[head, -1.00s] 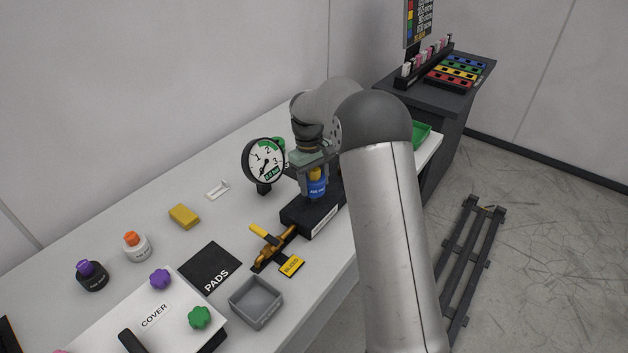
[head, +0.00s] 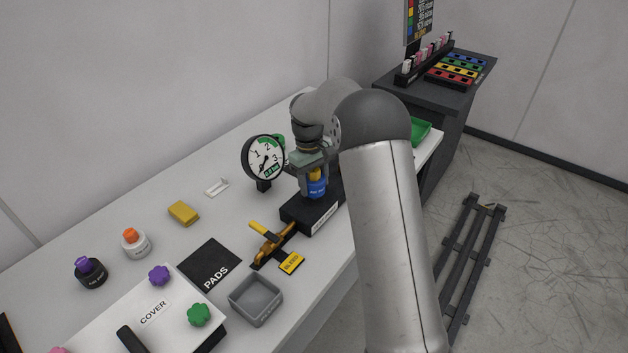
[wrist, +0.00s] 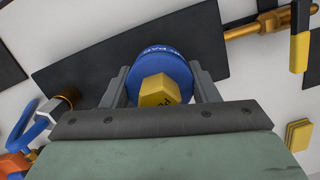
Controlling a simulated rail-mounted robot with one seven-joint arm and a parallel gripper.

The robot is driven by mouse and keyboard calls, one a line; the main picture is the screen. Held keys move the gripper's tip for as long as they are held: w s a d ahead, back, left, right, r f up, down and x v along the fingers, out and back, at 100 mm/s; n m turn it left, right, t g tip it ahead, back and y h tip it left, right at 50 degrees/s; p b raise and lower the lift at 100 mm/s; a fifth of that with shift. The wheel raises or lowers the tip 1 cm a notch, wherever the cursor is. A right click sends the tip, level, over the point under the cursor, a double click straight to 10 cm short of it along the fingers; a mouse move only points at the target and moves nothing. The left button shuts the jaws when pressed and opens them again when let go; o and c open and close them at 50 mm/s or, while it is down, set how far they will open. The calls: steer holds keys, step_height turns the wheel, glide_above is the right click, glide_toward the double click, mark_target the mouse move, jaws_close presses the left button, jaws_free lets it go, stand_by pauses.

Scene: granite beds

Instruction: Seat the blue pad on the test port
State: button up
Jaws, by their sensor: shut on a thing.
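The blue pad (head: 316,188) is a blue round piece with a yellow hexagonal top. It stands upright over the black block (head: 312,214) on the bench. My gripper (head: 313,190) is shut on it from above, with one finger on each side. In the wrist view the blue pad (wrist: 158,68) sits between the fingers, its yellow top (wrist: 158,92) facing the camera, and the black block (wrist: 80,62) lies beyond it. The test port itself is hidden under the pad. I cannot tell whether the pad touches the block.
A round gauge (head: 263,158) stands close left of my gripper. A black PADS mat (head: 209,262), a grey tray (head: 256,300) and a yellow block (head: 183,212) are further left.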

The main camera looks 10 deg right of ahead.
steer(key=shift+f+b, duration=0.75)
steer(key=shift+f, duration=0.6)
steer(key=o, duration=1.3)
steer(key=shift+r, duration=0.1)
steer(key=r+p, duration=0.2)
steer(key=r, duration=0.1)
steer(key=r+p, duration=0.2)
steer(key=shift+w+a, duration=0.15)
steer(key=shift+w, duration=0.15)
steer(key=shift+f, duration=0.1)
